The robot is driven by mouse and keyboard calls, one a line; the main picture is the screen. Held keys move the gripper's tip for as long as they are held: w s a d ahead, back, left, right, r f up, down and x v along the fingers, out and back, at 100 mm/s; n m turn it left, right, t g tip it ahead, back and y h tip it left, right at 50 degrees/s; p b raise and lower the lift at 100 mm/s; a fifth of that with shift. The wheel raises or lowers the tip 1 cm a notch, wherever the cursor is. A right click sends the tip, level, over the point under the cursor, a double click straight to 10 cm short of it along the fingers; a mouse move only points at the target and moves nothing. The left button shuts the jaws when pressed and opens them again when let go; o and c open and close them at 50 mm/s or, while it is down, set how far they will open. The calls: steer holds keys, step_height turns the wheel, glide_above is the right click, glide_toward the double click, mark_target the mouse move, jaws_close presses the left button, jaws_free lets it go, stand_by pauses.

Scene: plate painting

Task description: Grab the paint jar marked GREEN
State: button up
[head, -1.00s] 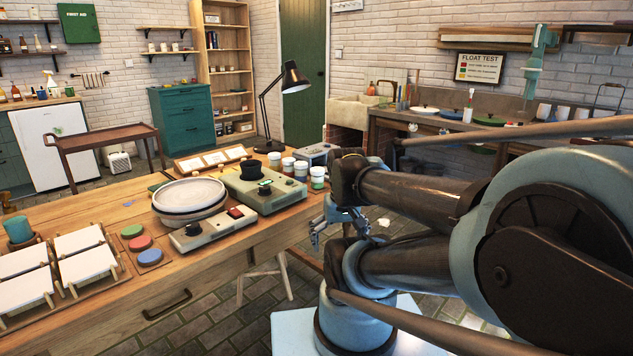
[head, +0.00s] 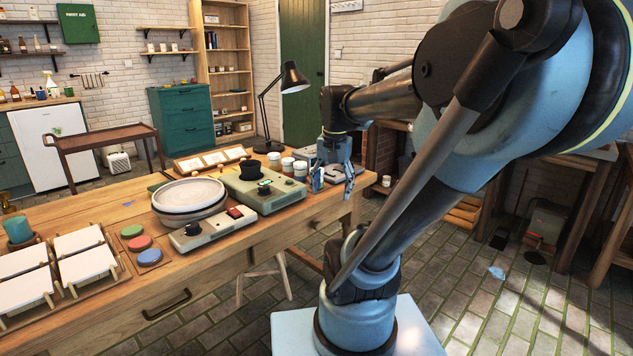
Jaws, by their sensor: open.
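Several small white paint jars stand in a row at the right part of the bench: one at the back (head: 274,160), one in the middle (head: 287,165) and one nearer the right end (head: 300,169). Their labels are too small to read. The jar with a greenish band at the row's right end, seen clearly before, is now largely or wholly hidden by my gripper. My gripper (head: 333,183) is open, fingers pointing down, at that right end of the row. I cannot tell whether its fingers touch or surround that jar.
A black lamp (head: 266,110) rises behind the jars. The bench's right edge is close.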

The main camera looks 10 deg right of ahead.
steer(key=w+r+m+g, duration=0.1)
steer(key=w+r+m, duration=0.5)
steer(key=w, duration=0.6)
steer(key=w+r+m, duration=0.6)
steer(key=w+r, duration=0.1)
steer(key=w, duration=0.6)
steer(key=f, duration=1.7)
steer(key=shift+s+a+f, duration=0.1)
steer(key=shift+s+f, duration=0.1)
steer(key=shift+f, duration=0.1)
steer(key=c, duration=1.3)
